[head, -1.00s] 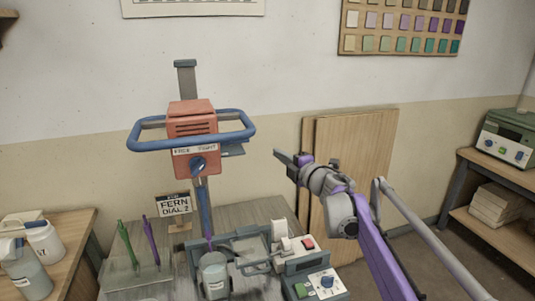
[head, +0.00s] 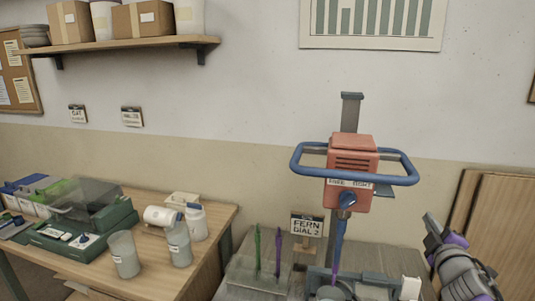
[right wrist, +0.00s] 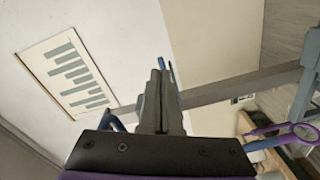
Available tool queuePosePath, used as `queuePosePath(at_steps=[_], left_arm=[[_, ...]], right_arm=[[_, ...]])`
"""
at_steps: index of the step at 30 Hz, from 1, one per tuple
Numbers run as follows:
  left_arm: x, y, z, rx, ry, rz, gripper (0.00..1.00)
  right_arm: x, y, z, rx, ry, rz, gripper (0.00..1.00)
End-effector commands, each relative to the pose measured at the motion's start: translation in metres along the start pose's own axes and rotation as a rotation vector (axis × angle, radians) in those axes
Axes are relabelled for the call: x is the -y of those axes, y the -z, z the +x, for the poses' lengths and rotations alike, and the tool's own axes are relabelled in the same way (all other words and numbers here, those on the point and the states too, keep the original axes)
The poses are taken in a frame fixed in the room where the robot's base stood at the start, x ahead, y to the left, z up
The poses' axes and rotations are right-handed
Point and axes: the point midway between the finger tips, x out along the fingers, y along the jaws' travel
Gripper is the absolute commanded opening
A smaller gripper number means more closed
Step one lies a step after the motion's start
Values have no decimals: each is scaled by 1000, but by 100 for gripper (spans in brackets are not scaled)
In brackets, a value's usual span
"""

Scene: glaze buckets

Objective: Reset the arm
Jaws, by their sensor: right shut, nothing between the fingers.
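My right gripper (head: 431,222) shows at the lower right of the head view, beside the mixing machine and in front of the leaning boards. In the right wrist view its fingers (right wrist: 161,75) are together with nothing between them. The mixing machine has an orange head (head: 353,165), a blue ring handle (head: 301,174) and a shaft going down into a container (head: 330,292) at the bottom edge. My left gripper is out of view.
A table at the left holds a jar (head: 124,254), a bottle (head: 179,243), a white tub (head: 196,222) and a green device (head: 80,240). Wooden boards (head: 500,215) lean on the wall.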

Motion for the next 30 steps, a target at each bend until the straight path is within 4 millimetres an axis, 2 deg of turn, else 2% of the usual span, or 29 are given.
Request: queuePosePath(at_steps=[1, 2, 6, 12, 15, 18, 21, 24, 30], left_arm=[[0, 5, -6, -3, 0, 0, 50], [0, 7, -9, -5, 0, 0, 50], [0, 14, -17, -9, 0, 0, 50], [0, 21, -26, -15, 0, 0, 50], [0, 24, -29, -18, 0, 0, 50], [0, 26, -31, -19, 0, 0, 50], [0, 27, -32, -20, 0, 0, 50], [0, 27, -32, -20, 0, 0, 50], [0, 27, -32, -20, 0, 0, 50]], right_arm=[[19, 10, -24, 68, 30, 122, 0], [33, 11, -38, 117, 54, 196, 0], [113, 11, -108, 333, 221, 493, 0], [220, 20, -213, 570, 514, 751, 0], [260, 27, -260, 658, 649, 822, 0], [286, 32, -296, 722, 754, 862, 0], [301, 36, -317, 760, 817, 881, 0], [306, 37, -326, 777, 843, 889, 0], [307, 36, -326, 779, 844, 889, 0]])
